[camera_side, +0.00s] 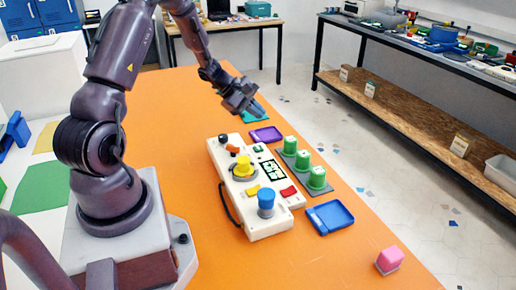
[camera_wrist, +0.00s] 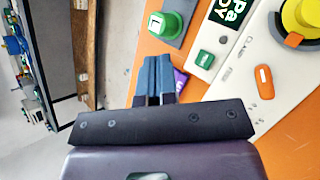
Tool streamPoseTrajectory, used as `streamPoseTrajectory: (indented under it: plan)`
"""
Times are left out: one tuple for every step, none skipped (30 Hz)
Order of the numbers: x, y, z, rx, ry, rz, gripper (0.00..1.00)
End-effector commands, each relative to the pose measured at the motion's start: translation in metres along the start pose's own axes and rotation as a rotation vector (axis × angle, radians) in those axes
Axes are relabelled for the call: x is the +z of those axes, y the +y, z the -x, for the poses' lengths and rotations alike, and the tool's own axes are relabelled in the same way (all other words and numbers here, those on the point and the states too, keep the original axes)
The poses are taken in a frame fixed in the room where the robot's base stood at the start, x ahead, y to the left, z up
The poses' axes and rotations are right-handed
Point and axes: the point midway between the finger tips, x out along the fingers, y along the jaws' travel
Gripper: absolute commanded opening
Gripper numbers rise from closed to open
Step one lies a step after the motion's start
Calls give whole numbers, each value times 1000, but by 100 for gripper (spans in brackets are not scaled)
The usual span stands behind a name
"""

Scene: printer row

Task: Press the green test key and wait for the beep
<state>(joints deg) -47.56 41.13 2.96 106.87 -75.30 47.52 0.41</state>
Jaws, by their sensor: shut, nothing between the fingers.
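The green key (camera_side: 258,149) is a small square key near the far end of the white panel (camera_side: 222,170), beside the black display. In the wrist view the green key (camera_wrist: 205,60) lies to the right of my fingertips, with a gap between. My gripper (camera_side: 259,111) is shut and empty, held beyond the far end of the panel, above the teal and purple trays. In the wrist view the blue fingertips of my gripper (camera_wrist: 156,62) lie together, apart from the key. No beep or lit sign can be told from these frames.
The panel also carries a yellow knob (camera_side: 243,167), a blue knob (camera_side: 266,200), an orange key (camera_wrist: 264,82) and a red key (camera_side: 289,191). Green cylinders (camera_side: 317,177) stand to its right. A purple tray (camera_side: 267,134) and blue tray (camera_side: 330,217) lie nearby. A pink block (camera_side: 388,260) sits in front.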

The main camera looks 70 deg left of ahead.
Motion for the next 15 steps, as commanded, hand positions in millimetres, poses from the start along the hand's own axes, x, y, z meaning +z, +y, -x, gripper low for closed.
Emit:
streamPoseTrajectory:
  plan:
    - [0, 0, 0, -1, 0, -1, 0]
    - [0, 0, 0, -1, 0, -1, 0]
    - [0, 0, 0, -1, 0, -2, 0]
    - [0, 0, 0, -2, -1, -2, 0]
    - [0, 0, 0, -2, -1, -2, 0]
    - [0, -1, -1, -2, -1, -2, 0]
    - [0, -2, -2, -3, -1, -1, 0]
    - [-1, -2, -3, -3, -1, -1, 0]
    - [-2, -3, -4, -3, -1, 0, 0]
    - [-4, -5, -6, -3, -1, 0, 0]
    - [-5, -6, -8, -4, -2, -1, 0]
    - [-8, -9, -11, -5, -2, 0, 0]
    - [-9, -11, -14, -5, -2, 1, 0]
    - [-11, -13, -17, -4, -1, 0, 0]
    - [-14, -16, -21, -5, -2, 1, 0]
